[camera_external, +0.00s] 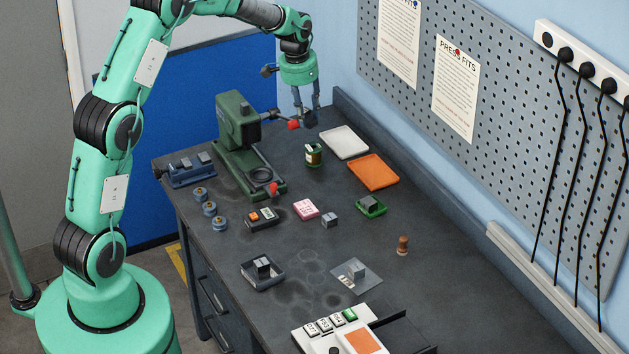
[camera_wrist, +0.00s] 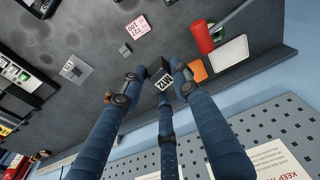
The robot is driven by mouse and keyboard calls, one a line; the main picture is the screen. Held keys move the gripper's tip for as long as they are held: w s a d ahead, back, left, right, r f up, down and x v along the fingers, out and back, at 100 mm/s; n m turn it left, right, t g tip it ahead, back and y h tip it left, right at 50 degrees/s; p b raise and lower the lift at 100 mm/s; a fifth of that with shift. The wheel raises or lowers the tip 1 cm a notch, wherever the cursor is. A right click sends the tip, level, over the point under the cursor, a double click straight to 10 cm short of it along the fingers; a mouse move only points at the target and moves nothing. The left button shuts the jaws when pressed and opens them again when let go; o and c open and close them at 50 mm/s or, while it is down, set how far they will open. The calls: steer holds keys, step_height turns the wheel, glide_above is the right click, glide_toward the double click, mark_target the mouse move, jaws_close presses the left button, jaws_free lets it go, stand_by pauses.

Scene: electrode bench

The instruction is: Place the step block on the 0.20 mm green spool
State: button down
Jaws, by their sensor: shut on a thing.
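My gripper (camera_external: 307,120) hangs over the back of the bench, next to the press. Its fingers are shut on a small dark grey piece (camera_external: 309,119), which seems to be the step block; its shape is hard to make out. In the wrist view my gripper (camera_wrist: 153,86) has a dark piece with a white label by its fingertips; I cannot tell whether this is the held block or something below. A green spool (camera_external: 314,155) with a pale label stands upright on the bench, below the gripper and apart from it. Its 0.20 mm marking is not readable.
The green press (camera_external: 237,120) with its red-knobbed lever (camera_external: 293,125) stands close left of my gripper. A white tray (camera_external: 344,142) and an orange tray (camera_external: 374,171) lie right of the spool.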

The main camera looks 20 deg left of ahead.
steer(key=w+a+n, duration=0.2)
steer(key=w+n, duration=0.1)
steer(key=w, duration=0.6)
steer(key=w+a+n, duration=0.2)
steer(key=w, duration=0.7)
steer(key=y, duration=0.1)
glide_above(312, 147)
step_height(312, 147, down, 12)
steer(key=shift+n, duration=0.4)
steer(key=shift+w+r, duration=0.1)
steer(key=shift+n+g, duration=0.4)
steer(key=shift+n, duration=2)
steer(key=shift+f, duration=3.1)
